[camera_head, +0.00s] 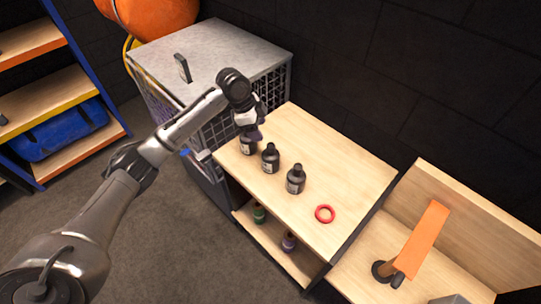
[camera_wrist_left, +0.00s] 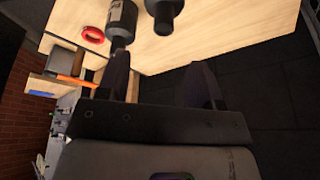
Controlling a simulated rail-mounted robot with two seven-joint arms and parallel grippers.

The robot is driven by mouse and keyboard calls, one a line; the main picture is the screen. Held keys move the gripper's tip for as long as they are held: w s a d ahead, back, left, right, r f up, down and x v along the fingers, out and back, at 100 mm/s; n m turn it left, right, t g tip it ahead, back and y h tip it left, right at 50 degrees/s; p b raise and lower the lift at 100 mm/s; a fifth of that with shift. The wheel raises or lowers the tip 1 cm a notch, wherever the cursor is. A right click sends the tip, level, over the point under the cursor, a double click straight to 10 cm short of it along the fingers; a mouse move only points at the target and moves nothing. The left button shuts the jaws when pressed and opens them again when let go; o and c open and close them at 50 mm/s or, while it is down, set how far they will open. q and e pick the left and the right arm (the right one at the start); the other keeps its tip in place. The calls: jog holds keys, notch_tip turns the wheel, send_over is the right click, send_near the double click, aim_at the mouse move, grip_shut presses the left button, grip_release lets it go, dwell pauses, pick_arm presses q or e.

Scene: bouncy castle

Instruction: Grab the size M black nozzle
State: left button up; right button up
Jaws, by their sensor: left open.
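Three black nozzles with white labels stand upright in a diagonal row on the wooden tabletop (camera_head: 345,170): a far-left one (camera_head: 247,147), a middle one (camera_head: 270,160) and a near-right one (camera_head: 295,181). The label print is too small to tell which is size M. My left gripper (camera_head: 256,133) is over the far-left nozzle, partly covering its top; I cannot tell whether they touch. In the left wrist view the fingers (camera_wrist_left: 160,85) are open with nothing between them. Two black nozzles (camera_wrist_left: 121,18) (camera_wrist_left: 164,14) show beyond them, cut by the top edge. My right gripper is not in view.
A red ring (camera_head: 324,214) lies on the tabletop right of the nozzles. A green bottle (camera_head: 259,213) and a purple bottle (camera_head: 289,242) stand on the shelf below. A metal cage box (camera_head: 215,55) is behind left; an orange-panelled object (camera_head: 422,238) stands at the right.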

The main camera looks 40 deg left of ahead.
aim_at(271, 145)
pick_arm(q)
jog(key=shift+m+h, duration=0.4)
jog(key=x, duration=1)
jog(key=shift+w+a+f+b, duration=0.15)
jog(key=shift+w+f+b, duration=0.2)
jog(key=shift+w+b, duration=0.1)
grip_shut()
jog(key=shift+r, duration=0.1)
